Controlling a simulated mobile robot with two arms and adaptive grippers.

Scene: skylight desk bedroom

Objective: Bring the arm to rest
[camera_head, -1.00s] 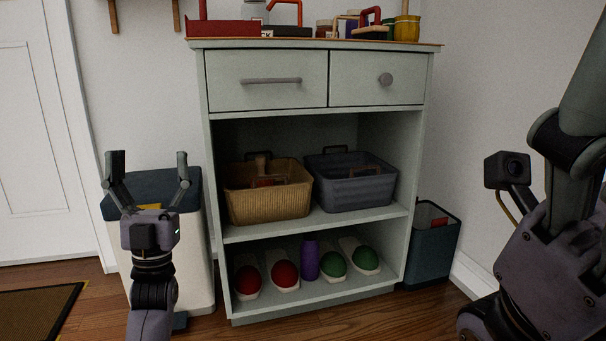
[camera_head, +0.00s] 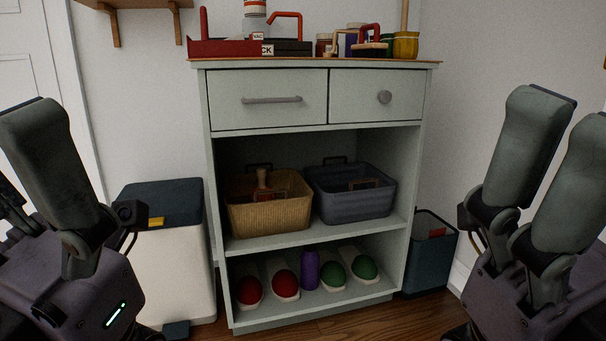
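My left gripper (camera_head: 45,190) is large at the left edge of the view, close to the camera. One finger shows clearly and the other is mostly cut off at the edge; nothing shows held in it. My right gripper (camera_head: 545,165) is at the right edge, also close to the camera. Its two thick fingers point up with a gap between them, and the gap is empty. Both grippers are in front of the cabinet (camera_head: 317,134) and appear clear of it.
The cabinet holds a tan basket (camera_head: 270,215) and a grey basket (camera_head: 350,205), with shoes and a purple bottle (camera_head: 310,270) below. A red tray (camera_head: 228,47) and jars stand on top. A white bin (camera_head: 170,265) stands left, a dark bin (camera_head: 428,265) right.

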